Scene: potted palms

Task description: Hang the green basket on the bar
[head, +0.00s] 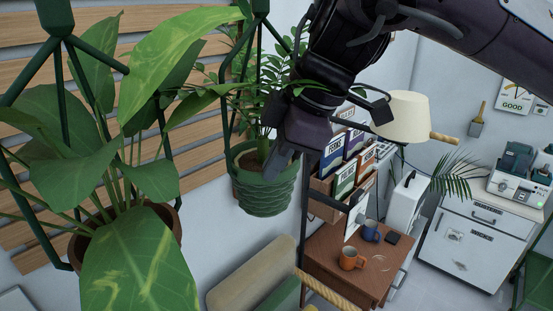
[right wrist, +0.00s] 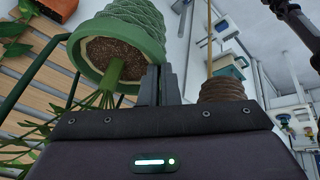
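The green basket (head: 265,196) is a ribbed green pot with soil and a leafy plant, upright in the middle of the head view beside the slatted wall. Dark green hanger straps rise from it to the top edge. My right gripper (head: 274,172) reaches down to its rim from the upper right. In the right wrist view the two fingers (right wrist: 160,84) are close together at the rim of the basket (right wrist: 132,28) and seem closed on it. A wooden rod (head: 443,137) shows beside the lamp; I cannot tell whether it is the bar. My left gripper is out of view.
A large potted plant (head: 140,245) in a similar hanger fills the left. A white cabinet (head: 470,240) stands farther right.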

